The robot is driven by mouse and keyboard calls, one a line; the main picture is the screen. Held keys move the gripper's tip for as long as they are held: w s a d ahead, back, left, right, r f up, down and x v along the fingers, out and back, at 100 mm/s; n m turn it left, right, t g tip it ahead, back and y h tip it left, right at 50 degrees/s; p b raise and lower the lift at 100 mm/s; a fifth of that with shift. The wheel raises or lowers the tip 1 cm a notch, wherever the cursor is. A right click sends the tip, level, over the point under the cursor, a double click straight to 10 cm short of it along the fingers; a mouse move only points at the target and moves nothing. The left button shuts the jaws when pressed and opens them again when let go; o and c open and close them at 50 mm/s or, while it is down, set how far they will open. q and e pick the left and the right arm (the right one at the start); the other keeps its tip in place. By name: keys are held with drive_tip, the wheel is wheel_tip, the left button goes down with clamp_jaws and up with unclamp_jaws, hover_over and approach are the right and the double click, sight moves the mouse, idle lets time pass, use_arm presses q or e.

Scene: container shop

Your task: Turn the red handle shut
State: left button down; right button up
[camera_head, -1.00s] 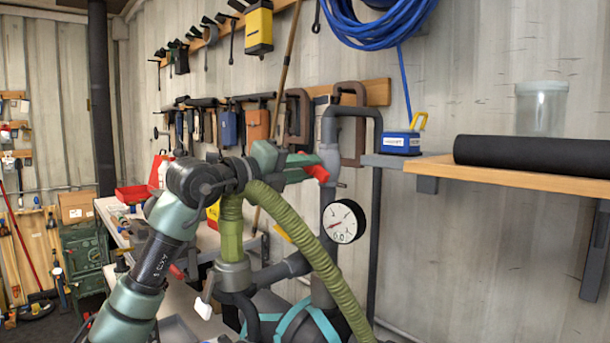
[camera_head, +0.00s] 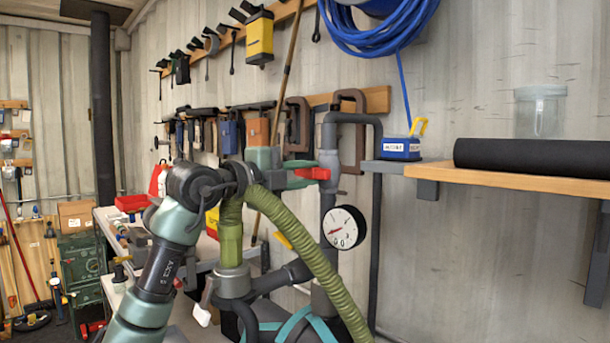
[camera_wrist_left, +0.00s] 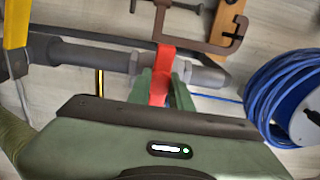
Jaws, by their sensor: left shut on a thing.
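The red handle (camera_head: 312,173) sits on the grey vertical pipe (camera_head: 328,195), just above the round white gauge (camera_head: 344,227). My left gripper (camera_head: 301,175) reaches it from the left and is shut on it. In the left wrist view the red handle (camera_wrist_left: 163,73) stands between the green fingers (camera_wrist_left: 160,90), in front of the grey pipe (camera_wrist_left: 110,59). The fingers cover part of the handle. My right gripper is not in view.
A wooden shelf (camera_head: 510,180) with a black roll (camera_head: 530,158) and a clear jar (camera_head: 540,112) is at the right. A blue hose coil (camera_head: 385,30) hangs above. A green ribbed hose (camera_head: 318,262) runs below my left arm. Clamps and tools hang on the wall behind.

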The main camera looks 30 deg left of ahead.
use_arm(q)
drive_tip(key=c, duration=1.5)
unclamp_jaws()
drive_tip(key=shift+o, duration=1.1)
drive_tip(key=shift+w+d, duration=0.1)
drive_tip(key=b+v, duration=0.3)
drive_tip(key=v, duration=0.4)
drive_tip(key=shift+s+b, duration=0.3)
drive_tip(key=shift+s, duration=0.1)
